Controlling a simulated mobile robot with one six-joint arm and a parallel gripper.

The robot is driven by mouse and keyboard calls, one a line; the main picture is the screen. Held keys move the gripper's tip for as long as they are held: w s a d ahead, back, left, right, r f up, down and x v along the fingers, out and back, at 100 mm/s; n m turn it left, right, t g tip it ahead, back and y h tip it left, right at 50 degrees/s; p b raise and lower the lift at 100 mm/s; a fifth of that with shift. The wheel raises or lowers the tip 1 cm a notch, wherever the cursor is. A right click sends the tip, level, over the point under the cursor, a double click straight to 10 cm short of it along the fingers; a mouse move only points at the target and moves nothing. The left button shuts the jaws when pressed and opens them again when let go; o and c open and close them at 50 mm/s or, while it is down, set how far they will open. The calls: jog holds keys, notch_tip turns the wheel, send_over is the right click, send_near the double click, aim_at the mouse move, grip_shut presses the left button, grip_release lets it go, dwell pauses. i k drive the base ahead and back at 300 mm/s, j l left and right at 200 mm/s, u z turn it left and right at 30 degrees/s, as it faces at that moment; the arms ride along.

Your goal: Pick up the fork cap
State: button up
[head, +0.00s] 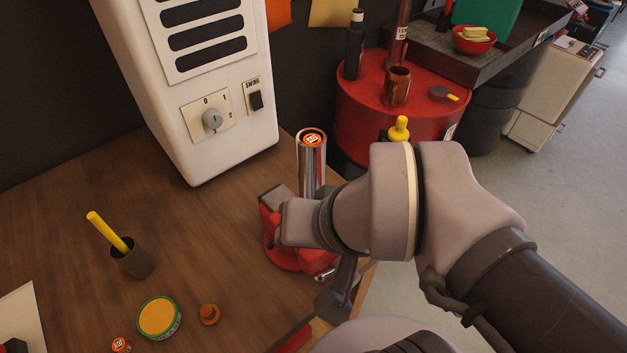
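A polished metal tube (311,173) stands upright, its lower end hidden behind my arm at a red vise (283,253). A cap with an orange, labelled top (312,138) sits at the tube's upper end. A small orange-topped piece (120,345) with a similar label lies on the bench, cut off by the bottom edge. I cannot tell for sure which is the fork cap. My arm reaches in from the right, and its end, my gripper (297,222), is in front of the vise, below the tube's top. Its fingers are not clear enough to tell open from shut.
A white heater (205,90) stands at the back of the wooden bench (60,220). A dark cup (133,262) with a yellow stick, a green-rimmed tin (159,317) and a brown knob (209,314) are at front left. A red drum (370,115) stands behind, holding bottles.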

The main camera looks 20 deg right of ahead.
aim_at(210, 315)
jog(key=k+u, duration=0.1)
jog(key=u, duration=1.6)
